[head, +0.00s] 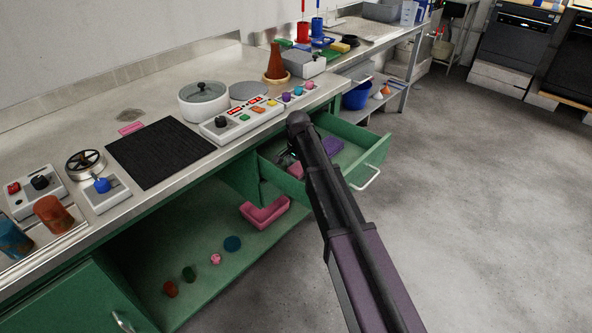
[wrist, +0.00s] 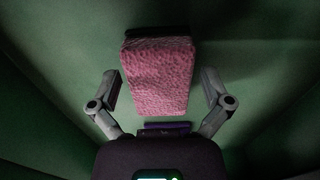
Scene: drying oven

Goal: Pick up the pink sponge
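The pink sponge (wrist: 158,62) lies on the green floor of the open drawer. In the wrist view it is a rough block in the middle, between my fingers and reaching out past them. In the head view a small pink part of it (head: 295,171) shows in the drawer, beside my arm. My gripper (wrist: 160,88) is open, with one finger on each side of the sponge and a gap on both sides. In the head view my arm hides most of the gripper.
The green drawer (head: 377,157) is pulled out, its walls close around my gripper. A purple block (head: 332,146) lies in it. Below, an open cabinet holds a pink tray (head: 264,218) and several small coloured pieces. The counter above holds a pot (head: 203,106) and control panels. The floor at right is clear.

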